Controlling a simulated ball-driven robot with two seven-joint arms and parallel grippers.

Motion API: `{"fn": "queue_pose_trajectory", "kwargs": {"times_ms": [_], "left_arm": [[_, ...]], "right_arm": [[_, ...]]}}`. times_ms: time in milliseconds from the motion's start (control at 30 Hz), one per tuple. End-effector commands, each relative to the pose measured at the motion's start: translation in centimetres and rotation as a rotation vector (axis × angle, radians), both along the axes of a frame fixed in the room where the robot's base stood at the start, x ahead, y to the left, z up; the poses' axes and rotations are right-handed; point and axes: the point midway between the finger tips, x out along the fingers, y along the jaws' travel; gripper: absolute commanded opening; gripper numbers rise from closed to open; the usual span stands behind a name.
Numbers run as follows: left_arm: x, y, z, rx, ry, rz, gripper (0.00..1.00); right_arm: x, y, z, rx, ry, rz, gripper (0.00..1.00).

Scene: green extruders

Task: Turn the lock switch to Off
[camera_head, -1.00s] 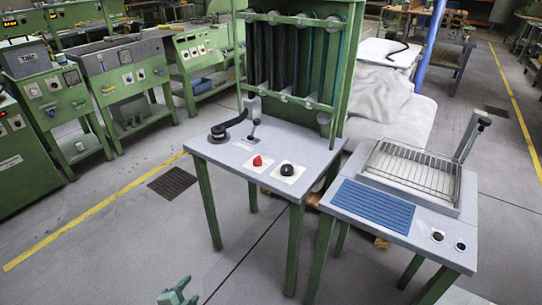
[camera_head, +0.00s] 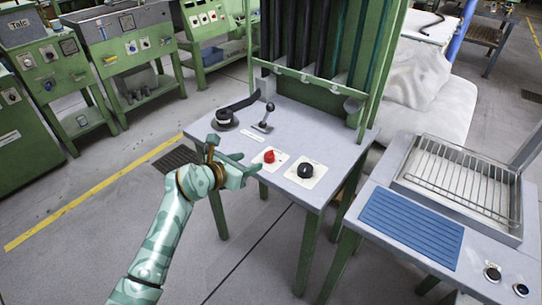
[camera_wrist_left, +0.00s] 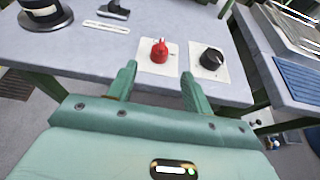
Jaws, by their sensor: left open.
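A red rotary switch (camera_head: 269,157) sits on a pale square plate on the grey table top, near its front edge. A black rotary knob (camera_head: 305,171) sits on a similar plate to its right. Which of them is the lock switch, I cannot read from the labels. My left gripper (camera_head: 236,161) is open and empty, just left of the red switch in the head view. In the left wrist view the red switch (camera_wrist_left: 159,50) stands beyond the open fingers (camera_wrist_left: 157,82), roughly between them, and the black knob (camera_wrist_left: 211,59) lies right of it. My right gripper is not in view.
Behind the knobs stand a black lever (camera_head: 265,118) and a round black base (camera_head: 224,117) with an arm. A green frame with dark tubes rises at the table's back. A second table with a wire rack (camera_head: 463,178) stands to the right.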

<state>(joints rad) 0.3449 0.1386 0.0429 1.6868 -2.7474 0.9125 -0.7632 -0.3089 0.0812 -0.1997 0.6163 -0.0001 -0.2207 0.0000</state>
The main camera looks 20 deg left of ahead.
Motion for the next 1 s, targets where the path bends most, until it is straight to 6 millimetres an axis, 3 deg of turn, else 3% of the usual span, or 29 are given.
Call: {"fn": "queue_pose_trajectory", "kwargs": {"times_ms": [33,100,400,600,867,1000], "left_arm": [[1.2,-0.5,-1.3,-0.004,0.005,0.0,0.51],[2.9,-1.1,-2.1,-0.005,0.005,0.0,0.51],[8.3,-3.1,-4.4,-0.004,0.005,0.0,0.51],[9.7,-3.6,-4.6,-0.003,0.002,0.001,0.51],[9.8,-3.6,-4.4,-0.003,0.001,0.001,0.51],[9.8,-3.6,-4.4,-0.003,0.001,0.0,0.17]], "right_arm": [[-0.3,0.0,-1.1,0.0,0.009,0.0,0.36],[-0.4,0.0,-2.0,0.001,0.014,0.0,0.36],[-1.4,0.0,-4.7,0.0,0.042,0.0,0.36],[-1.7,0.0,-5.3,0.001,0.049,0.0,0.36],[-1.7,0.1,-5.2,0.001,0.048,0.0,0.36],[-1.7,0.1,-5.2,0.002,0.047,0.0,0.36]]}}
